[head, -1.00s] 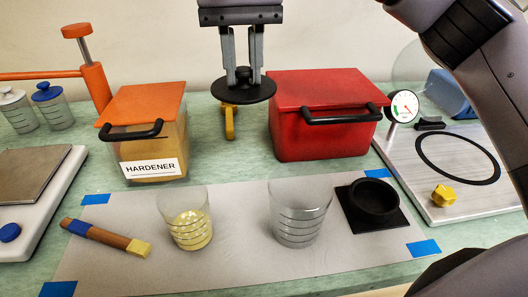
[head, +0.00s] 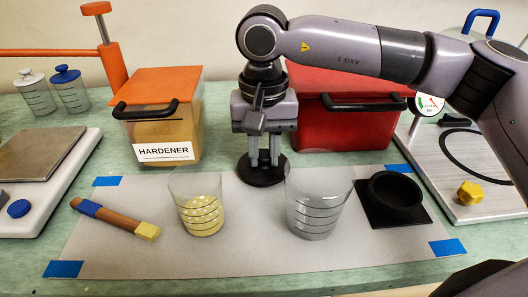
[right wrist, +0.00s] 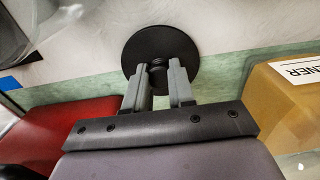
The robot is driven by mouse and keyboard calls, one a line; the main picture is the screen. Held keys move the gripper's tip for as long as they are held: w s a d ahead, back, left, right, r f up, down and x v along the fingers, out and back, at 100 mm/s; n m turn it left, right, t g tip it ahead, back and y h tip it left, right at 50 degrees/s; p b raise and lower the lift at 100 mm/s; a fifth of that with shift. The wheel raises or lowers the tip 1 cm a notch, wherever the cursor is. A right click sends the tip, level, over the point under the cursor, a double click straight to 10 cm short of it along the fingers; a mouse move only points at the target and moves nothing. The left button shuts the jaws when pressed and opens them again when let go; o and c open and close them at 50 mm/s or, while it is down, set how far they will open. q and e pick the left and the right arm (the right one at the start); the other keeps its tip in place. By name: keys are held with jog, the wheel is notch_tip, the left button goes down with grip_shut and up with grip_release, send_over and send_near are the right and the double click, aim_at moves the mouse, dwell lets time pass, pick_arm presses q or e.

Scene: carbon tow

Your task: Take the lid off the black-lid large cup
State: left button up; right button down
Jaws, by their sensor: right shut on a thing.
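The round black lid (head: 262,175) is at the back edge of the grey mat, between the two clear cups and behind them. My right gripper (head: 264,157) points down and is shut on the lid's knob. The right wrist view also shows the lid (right wrist: 160,45) with its knob between the fingers (right wrist: 159,75). I cannot tell whether the lid touches the surface. The large clear cup (head: 315,215) with dark rings stands open on the mat, without a lid. My left gripper is not in view.
A cup of yellow liquid (head: 199,212) and a brush (head: 112,217) are on the mat (head: 250,255). A black round holder (head: 394,200) is right of the large cup. The hardener box (head: 158,125) and red box (head: 350,130) stand behind. The mat's front is clear.

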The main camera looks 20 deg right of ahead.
aim_at(264, 155)
jog(key=shift+f, duration=0.2)
jog(key=shift+f, duration=0.15)
jog(key=c, duration=1)
grip_release()
jog(key=shift+o, duration=0.2)
jog(key=shift+r, duration=0.2)
jog(key=shift+r, duration=0.3)
notch_tip(264, 155, up, 12)
jog(key=p, duration=0.1)
jog(key=shift+f+p, duration=0.25)
jog(key=shift+p, duration=0.05)
jog(key=shift+s, duration=0.1)
